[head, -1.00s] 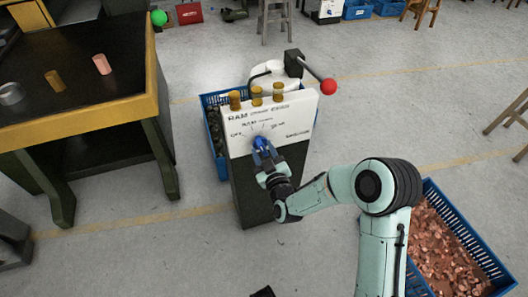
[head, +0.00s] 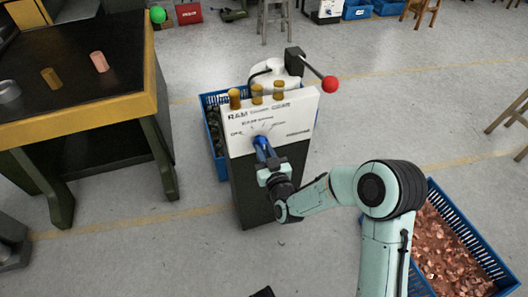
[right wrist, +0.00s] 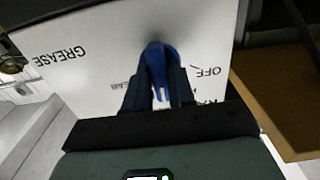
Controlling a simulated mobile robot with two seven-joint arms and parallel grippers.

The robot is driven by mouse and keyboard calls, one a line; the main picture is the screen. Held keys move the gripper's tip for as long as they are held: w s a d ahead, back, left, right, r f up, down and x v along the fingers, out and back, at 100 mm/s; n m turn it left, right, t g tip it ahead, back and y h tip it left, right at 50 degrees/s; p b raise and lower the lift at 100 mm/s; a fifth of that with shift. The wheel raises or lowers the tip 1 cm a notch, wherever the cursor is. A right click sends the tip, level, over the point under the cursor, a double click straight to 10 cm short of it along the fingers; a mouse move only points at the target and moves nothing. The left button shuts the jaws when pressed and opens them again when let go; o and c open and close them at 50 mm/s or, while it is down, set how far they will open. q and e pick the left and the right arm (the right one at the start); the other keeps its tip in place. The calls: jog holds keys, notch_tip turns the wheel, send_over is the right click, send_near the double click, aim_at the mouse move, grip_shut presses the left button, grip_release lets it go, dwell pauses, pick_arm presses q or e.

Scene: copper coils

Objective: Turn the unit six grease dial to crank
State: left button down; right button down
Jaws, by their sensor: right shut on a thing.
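The white panel (head: 297,118) on top of a dark cabinet (head: 250,190) carries printed labels around a blue dial (head: 259,140). My right gripper (head: 263,149) is shut on this dial from the front. In the right wrist view the blue dial (right wrist: 155,62) stands between my two dark fingers (right wrist: 153,85), with a white mark on its lower part. The words GREASE and OFF show on either side of it there. Small labels are blurred, and the fingers hide part of the lettering, so the dial's exact setting cannot be told. My left gripper is out of view.
Several brass caps (head: 257,95) stand along the panel's top edge. A lever with a red ball (head: 329,84) juts out behind. A blue crate of copper pieces (head: 470,232) lies at right, and a dark workbench (head: 90,100) stands at left.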

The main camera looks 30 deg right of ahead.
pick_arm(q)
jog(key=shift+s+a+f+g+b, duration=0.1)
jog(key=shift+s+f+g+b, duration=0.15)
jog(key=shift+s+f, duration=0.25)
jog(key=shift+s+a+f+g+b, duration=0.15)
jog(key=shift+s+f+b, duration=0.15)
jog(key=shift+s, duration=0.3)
pick_arm(e)
jog(key=shift+m, duration=1.8)
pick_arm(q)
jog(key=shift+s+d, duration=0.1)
pick_arm(e)
jog(key=c, duration=1)
grip_release()
jog(key=shift+c, duration=0.2)
